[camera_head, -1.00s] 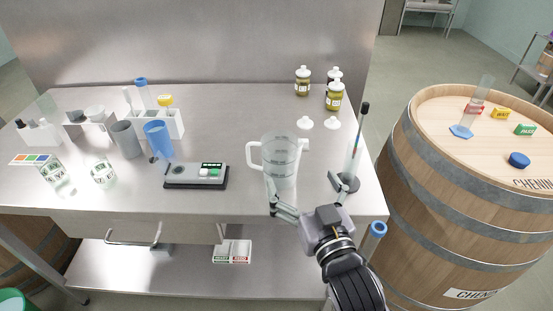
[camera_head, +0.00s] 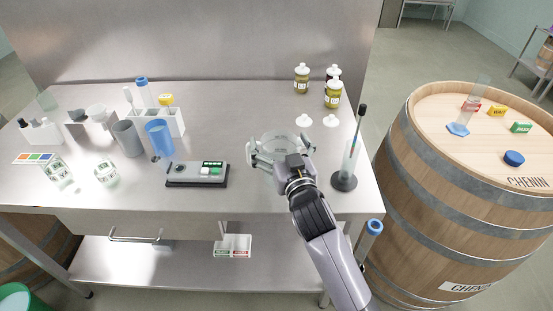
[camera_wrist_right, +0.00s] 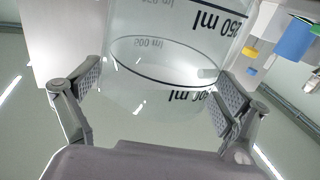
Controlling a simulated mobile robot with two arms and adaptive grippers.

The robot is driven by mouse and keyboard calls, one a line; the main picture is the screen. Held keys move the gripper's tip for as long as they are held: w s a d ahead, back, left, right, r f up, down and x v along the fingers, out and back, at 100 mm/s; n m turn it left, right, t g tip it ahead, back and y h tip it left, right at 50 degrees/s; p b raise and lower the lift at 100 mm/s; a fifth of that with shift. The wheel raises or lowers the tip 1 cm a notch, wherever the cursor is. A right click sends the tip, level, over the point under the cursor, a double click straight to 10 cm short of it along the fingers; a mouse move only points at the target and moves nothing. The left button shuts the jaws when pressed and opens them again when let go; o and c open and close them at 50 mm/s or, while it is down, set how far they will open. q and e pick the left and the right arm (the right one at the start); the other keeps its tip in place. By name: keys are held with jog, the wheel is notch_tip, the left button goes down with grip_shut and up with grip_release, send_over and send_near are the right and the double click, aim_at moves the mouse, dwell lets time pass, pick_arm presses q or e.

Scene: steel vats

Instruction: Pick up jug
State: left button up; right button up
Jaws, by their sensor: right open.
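The clear jug (camera_head: 280,142) stands on the steel table, right of the scale; its handle is on its left side in the head view. My right gripper (camera_head: 280,162) is at the jug, hiding much of its near side and lower part. In the right wrist view the jug (camera_wrist_right: 170,60) with its black ml marks lies between the two open fingers (camera_wrist_right: 160,100), one on each side. I cannot tell whether the pads touch it. My left gripper is in neither view.
The scale (camera_head: 197,174) is to the left. Two white caps (camera_head: 304,120) and several bottles (camera_head: 333,94) are behind. A barrel (camera_head: 430,190) is at the right.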

jog(key=shift+w, duration=0.25)
jog(key=shift+c, duration=0.3)
jog(key=c, duration=1.5)
jog(key=shift+r, duration=0.1)
